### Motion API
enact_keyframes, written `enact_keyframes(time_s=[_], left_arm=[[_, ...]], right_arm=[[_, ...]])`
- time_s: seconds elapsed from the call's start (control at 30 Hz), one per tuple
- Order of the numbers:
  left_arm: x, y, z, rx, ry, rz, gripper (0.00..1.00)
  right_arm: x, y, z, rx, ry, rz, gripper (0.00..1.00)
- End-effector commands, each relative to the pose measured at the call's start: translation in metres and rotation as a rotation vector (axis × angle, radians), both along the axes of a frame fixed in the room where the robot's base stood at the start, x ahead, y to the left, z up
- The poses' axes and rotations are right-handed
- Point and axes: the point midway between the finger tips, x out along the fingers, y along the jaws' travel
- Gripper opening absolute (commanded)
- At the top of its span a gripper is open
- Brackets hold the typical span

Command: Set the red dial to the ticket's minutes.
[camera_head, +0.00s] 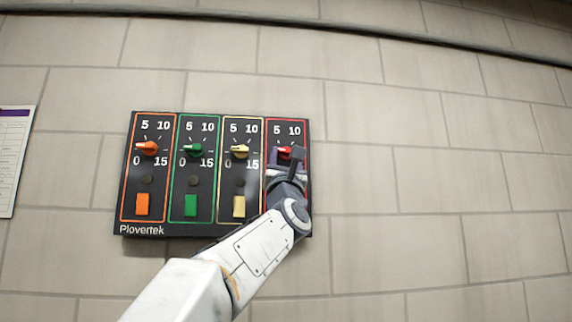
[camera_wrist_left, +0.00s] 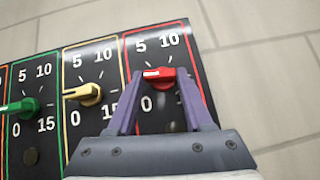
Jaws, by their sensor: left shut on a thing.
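The red dial (camera_head: 285,152) is on the rightmost, red-framed section of a black panel (camera_head: 121,200) on the wall. In the left wrist view the red dial (camera_wrist_left: 160,76) has its white-marked end pointing left, between the 0 and the 5. My left gripper (camera_head: 288,160) is shut on the red dial, one purple finger on each side. The gripper hides the lower part of the red section and most of its 0 and 15. A paper sheet (camera_head: 12,160) with a purple header is cut off at the far left; its text is too small to read. My right gripper is not in view.
The panel also has orange (camera_head: 147,148), green (camera_head: 193,149) and yellow (camera_head: 239,151) dials, each with a coloured block below. In the left wrist view the yellow dial (camera_wrist_left: 84,94) is left of my fingers. Bare wall lies to the right.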

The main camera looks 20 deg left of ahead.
Motion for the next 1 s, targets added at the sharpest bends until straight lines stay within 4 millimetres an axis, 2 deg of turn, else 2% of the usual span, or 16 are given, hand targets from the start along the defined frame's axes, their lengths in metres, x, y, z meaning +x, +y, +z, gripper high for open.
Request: enact_keyframes(time_s=[0.03,0.1,0.5,1.0], left_arm=[[-0.003,0.002,-0.003,0.032,0.005,0.003,0.0],[-0.003,0.003,-0.003,0.078,0.024,0.003,0.0],[-0.002,0.006,0.002,0.289,0.118,0.005,0.0],[-0.003,0.008,0.005,0.436,0.184,0.005,0.0]], right_arm=[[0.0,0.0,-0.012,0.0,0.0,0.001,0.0],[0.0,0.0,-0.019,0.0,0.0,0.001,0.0],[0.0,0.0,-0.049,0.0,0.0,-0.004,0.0],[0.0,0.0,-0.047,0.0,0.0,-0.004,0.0]])
